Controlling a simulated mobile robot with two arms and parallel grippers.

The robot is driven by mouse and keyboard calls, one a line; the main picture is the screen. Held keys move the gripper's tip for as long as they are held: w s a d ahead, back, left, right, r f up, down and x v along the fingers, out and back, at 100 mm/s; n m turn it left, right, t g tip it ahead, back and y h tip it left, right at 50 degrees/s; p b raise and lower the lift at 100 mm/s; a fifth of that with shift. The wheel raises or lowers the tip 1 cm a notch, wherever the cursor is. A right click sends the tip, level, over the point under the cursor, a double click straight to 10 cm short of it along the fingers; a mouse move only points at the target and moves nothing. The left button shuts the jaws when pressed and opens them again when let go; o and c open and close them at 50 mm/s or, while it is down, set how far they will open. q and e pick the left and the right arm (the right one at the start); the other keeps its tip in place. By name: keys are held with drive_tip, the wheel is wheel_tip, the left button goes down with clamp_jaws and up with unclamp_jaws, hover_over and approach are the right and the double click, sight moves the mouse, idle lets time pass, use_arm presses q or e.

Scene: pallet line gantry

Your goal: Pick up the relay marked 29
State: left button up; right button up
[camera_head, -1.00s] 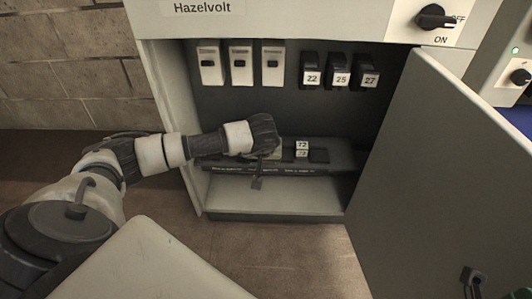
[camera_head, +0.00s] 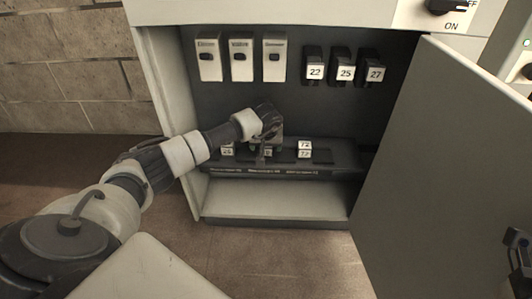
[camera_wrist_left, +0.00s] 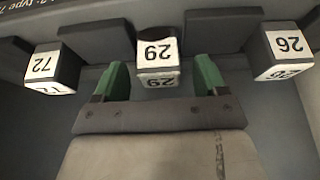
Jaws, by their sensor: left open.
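The relay marked 29 (camera_wrist_left: 158,52) is a dark block with a white label, upside down in the left wrist view. It sits between the two green fingertips of my left gripper (camera_wrist_left: 161,68), with a gap visible on each side. The gripper is open and holds nothing. In the head view my left gripper (camera_head: 262,150) is at the lower shelf inside the cabinet and largely hides that relay. My right gripper is not in view.
Relay 72 (camera_wrist_left: 48,68) and relay 26 (camera_wrist_left: 283,50) flank it in the left wrist view. Relays 22 (camera_head: 315,71), 25 (camera_head: 345,73) and 27 (camera_head: 375,73) hang above. The cabinet door (camera_head: 440,170) stands open on the right.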

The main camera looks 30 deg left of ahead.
use_arm(q)
drive_tip(key=c, duration=1)
drive_tip(key=shift+r, duration=0.1)
